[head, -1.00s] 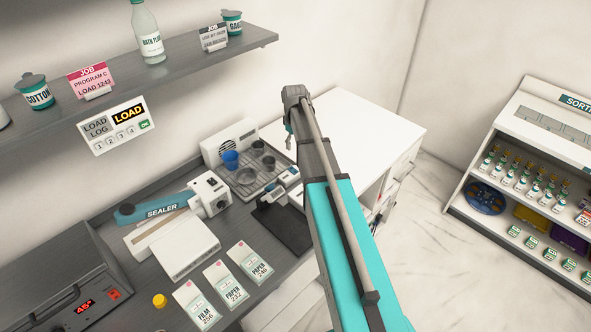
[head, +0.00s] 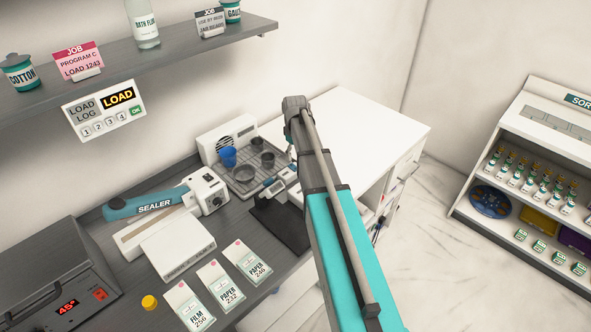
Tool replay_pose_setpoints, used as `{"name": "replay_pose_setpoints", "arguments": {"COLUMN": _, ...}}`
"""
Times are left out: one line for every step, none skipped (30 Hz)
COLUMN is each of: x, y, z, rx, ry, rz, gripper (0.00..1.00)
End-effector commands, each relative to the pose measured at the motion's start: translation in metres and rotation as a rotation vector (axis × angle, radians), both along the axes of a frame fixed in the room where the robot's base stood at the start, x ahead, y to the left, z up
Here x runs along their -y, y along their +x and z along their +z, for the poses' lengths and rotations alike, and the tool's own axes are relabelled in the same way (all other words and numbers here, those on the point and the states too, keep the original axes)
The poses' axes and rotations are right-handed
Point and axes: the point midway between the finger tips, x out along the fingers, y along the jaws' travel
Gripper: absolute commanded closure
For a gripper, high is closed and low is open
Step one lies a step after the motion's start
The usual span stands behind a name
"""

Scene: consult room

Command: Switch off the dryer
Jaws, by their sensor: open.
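A teal and white sealer (head: 150,205) lies left of the rack, and a dark mat (head: 283,224) in front. Paper packets (head: 228,285) and a heater box (head: 55,290) reading 45° stand nearer. A shelf (head: 120,68) overhangs the left; a white cabinet (head: 370,130) stands right.

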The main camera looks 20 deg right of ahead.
Motion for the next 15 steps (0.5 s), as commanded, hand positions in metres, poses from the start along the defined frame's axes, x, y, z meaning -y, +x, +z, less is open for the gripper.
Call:
{"name": "replay_pose_setpoints", "arguments": {"x": 0.000, "y": 0.000, "z": -0.008, "rx": 0.000, "ry": 0.000, "rz": 0.000, "gripper": 0.31}}
{"name": "replay_pose_setpoints", "arguments": {"x": 0.000, "y": 0.000, "z": -0.010, "rx": 0.000, "ry": 0.000, "rz": 0.000, "gripper": 0.31}}
{"name": "replay_pose_setpoints", "arguments": {"x": 0.000, "y": 0.000, "z": -0.013, "rx": 0.000, "ry": 0.000, "rz": 0.000, "gripper": 0.31}}
{"name": "replay_pose_setpoints", "arguments": {"x": 0.000, "y": 0.000, "z": -0.016, "rx": 0.000, "ry": 0.000, "rz": 0.000, "gripper": 0.31}}
{"name": "replay_pose_setpoints", "arguments": {"x": 0.000, "y": 0.000, "z": -0.018, "rx": 0.000, "ry": 0.000, "rz": 0.000, "gripper": 0.31}}
{"name": "replay_pose_setpoints", "arguments": {"x": 0.000, "y": 0.000, "z": -0.021, "rx": 0.000, "ry": 0.000, "rz": 0.000, "gripper": 0.31}}
{"name": "replay_pose_setpoints", "arguments": {"x": 0.000, "y": 0.000, "z": -0.023, "rx": 0.000, "ry": 0.000, "rz": 0.000, "gripper": 0.31}}
{"name": "replay_pose_setpoints", "arguments": {"x": 0.000, "y": 0.000, "z": -0.025, "rx": 0.000, "ry": 0.000, "rz": 0.000, "gripper": 0.31}}
{"name": "replay_pose_setpoints", "arguments": {"x": 0.000, "y": 0.000, "z": -0.029, "rx": 0.000, "ry": 0.000, "rz": 0.000, "gripper": 0.31}}
{"name": "replay_pose_setpoints", "arguments": {"x": 0.000, "y": 0.000, "z": -0.031, "rx": 0.000, "ry": 0.000, "rz": 0.000, "gripper": 0.31}}
{"name": "replay_pose_setpoints", "arguments": {"x": 0.000, "y": 0.000, "z": -0.033, "rx": 0.000, "ry": 0.000, "rz": 0.000, "gripper": 0.31}}
{"name": "replay_pose_setpoints", "arguments": {"x": 0.000, "y": 0.000, "z": -0.036, "rx": 0.000, "ry": 0.000, "rz": -0.001, "gripper": 0.31}}
{"name": "replay_pose_setpoints", "arguments": {"x": 0.000, "y": 0.000, "z": -0.038, "rx": 0.000, "ry": 0.000, "rz": -0.001, "gripper": 0.31}}
{"name": "replay_pose_setpoints", "arguments": {"x": 0.000, "y": 0.000, "z": -0.041, "rx": 0.000, "ry": 0.000, "rz": -0.001, "gripper": 0.31}}
{"name": "replay_pose_setpoints", "arguments": {"x": 0.000, "y": 0.000, "z": -0.043, "rx": 0.000, "ry": 0.000, "rz": -0.001, "gripper": 0.31}}
